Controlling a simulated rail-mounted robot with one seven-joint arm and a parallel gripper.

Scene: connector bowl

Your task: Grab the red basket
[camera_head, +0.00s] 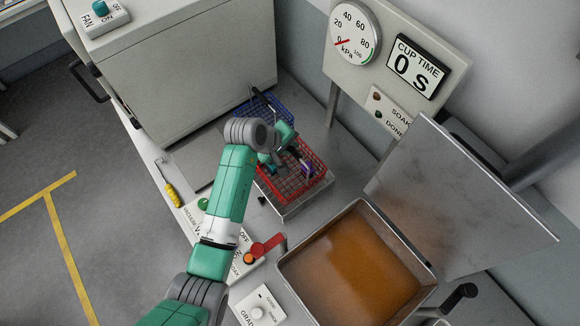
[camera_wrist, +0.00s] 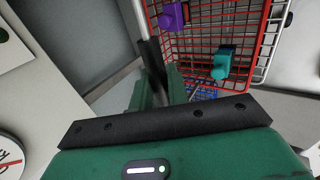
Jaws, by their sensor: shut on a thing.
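The red basket (camera_head: 308,180) is a wire mesh basket on a metal stand beside the grey cabinet. It holds a purple piece (camera_head: 305,169) and a teal piece. In the wrist view the red basket (camera_wrist: 262,50) fills the upper right, with the purple piece (camera_wrist: 173,16) and the teal piece (camera_wrist: 222,64) inside. My gripper (camera_head: 285,150) is over the basket's back left part. In the wrist view my gripper (camera_wrist: 158,75) is shut on a grey bar or handle at the basket's left side. My arm hides part of the basket.
A blue wire basket (camera_head: 262,107) stands just behind the red one. An open tank of orange liquid (camera_head: 352,262) with a raised lid (camera_head: 455,195) is at the front right. A gauge panel (camera_head: 395,55) stands behind. A yellow-handled tool (camera_head: 173,194) lies at the left.

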